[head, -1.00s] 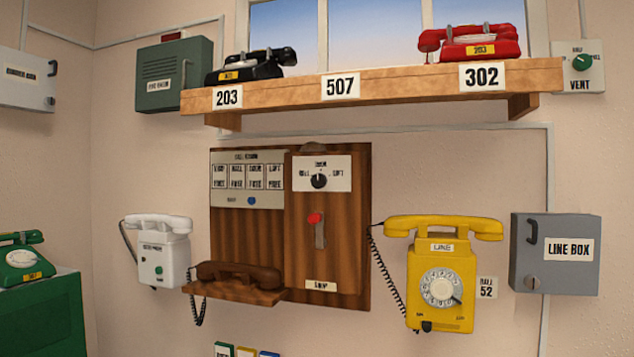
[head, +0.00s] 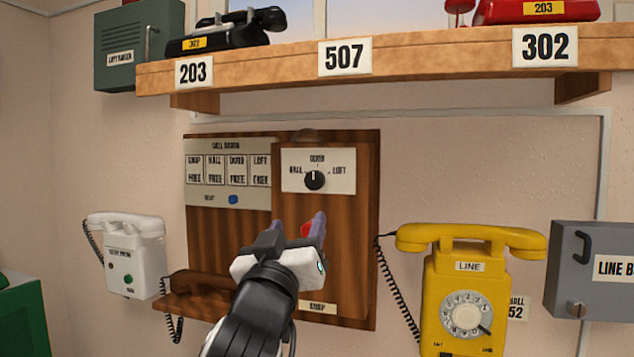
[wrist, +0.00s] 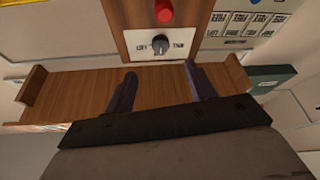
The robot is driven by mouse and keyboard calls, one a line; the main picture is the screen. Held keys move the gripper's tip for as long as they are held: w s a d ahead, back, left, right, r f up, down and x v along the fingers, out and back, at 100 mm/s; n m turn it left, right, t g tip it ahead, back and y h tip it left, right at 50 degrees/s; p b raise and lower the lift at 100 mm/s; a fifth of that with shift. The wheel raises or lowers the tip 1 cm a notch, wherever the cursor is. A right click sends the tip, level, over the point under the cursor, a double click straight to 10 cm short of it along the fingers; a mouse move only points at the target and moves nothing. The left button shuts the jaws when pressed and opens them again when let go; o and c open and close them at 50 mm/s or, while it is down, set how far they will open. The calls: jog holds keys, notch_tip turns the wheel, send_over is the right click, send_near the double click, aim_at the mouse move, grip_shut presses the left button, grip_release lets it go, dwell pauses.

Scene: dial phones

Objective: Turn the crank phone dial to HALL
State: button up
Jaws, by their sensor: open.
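The crank phone (head: 345,260) is a brown wooden wall phone in the head view. Its black dial knob (head: 315,180) sits on a white plate (head: 343,183) marked HALL at left, DOOR at top and LOFT at right. The knob's mark points up towards DOOR. The wrist view is upside down and shows the knob (wrist: 160,45) beyond my fingertips. My gripper (head: 299,222) is open and empty, below the dial in the head view and apart from it. The red crank handle (head: 307,230) is partly hidden behind a finger; it also shows in the wrist view (wrist: 164,12).
A brown handset (head: 200,283) lies on the wooden phone's ledge, partly behind my arm. A white phone (head: 133,260) hangs left and a yellow phone (head: 465,300) right. A wooden shelf (head: 430,70) with phones juts out above the dial.

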aim_at(314, 184)
jog(key=p+x, duration=0.3)
jog(key=x, duration=0.8)
jog(key=shift+w+r+p, duration=0.25)
jog(key=shift+r+p, duration=0.1)
jog(key=shift+w+d+r, duration=0.15)
jog(key=shift+w, duration=0.5)
jog(key=shift+c, duration=0.3)
jog(key=c, duration=0.9)
